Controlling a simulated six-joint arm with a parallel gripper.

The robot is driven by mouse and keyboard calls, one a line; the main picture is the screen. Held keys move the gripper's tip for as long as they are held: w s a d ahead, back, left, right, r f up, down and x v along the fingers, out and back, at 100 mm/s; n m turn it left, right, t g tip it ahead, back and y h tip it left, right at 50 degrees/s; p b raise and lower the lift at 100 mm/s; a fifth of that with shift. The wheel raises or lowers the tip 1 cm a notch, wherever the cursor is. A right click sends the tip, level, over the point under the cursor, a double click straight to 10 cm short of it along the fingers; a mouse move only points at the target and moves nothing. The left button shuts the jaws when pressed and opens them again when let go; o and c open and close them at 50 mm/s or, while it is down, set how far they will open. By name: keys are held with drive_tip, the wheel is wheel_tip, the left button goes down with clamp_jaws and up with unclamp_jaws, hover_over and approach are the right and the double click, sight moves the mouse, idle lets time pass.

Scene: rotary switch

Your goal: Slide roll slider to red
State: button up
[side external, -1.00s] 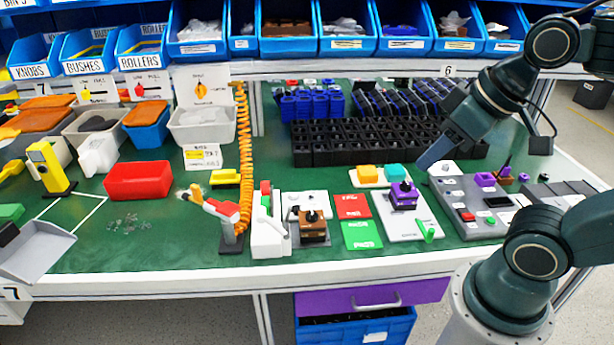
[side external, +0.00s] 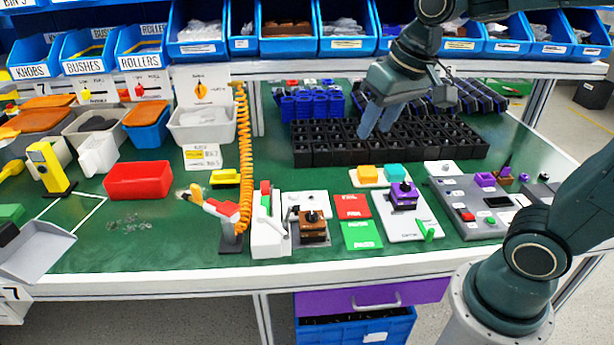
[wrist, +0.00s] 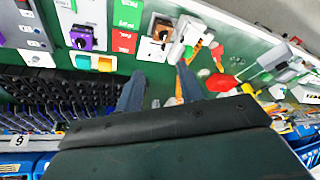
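No part is labelled as the roll slider, so I cannot tell for sure which one it is. A white upright fixture (side external: 268,232) with red and green parts stands near the bench's front edge; it also shows in the wrist view (wrist: 187,32). Beside it on its right is a brown switch block (side external: 313,232) with a dark knob, also in the wrist view (wrist: 160,30). A red card (side external: 351,206) lies behind a green card (side external: 361,235) to the right. My gripper (side external: 377,118) is open and empty, high above the black bins. Its fingers (wrist: 160,90) are apart in the wrist view.
A purple switch (side external: 404,194) sits on a white plate (side external: 398,225) with a green peg. A grey control panel (side external: 475,208) lies to the right. Black bins (side external: 340,150) fill the back under a shelf of blue bins (side external: 345,28). A red tray (side external: 138,180) lies left.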

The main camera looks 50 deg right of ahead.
drive_tip(key=w+d+f+m+g, duration=0.1)
drive_tip(key=w+f+m, duration=0.15)
drive_tip(key=w, duration=0.45)
drive_tip(key=w+d+f+m+g, duration=0.1)
drive_tip(key=w+f, duration=0.3)
drive_tip(key=w, duration=0.2)
drive_tip(key=m+g, duration=0.2)
drive_tip(key=m, duration=0.1)
hover_over(297, 207)
wheel_tip(297, 207, down, 12)
drive_tip(key=shift+s+f, duration=0.1)
drive_tip(key=shift+f, duration=0.05)
wheel_tip(297, 207, down, 14)
drive_tip(key=shift+r, duration=0.25)
clamp_jaws()
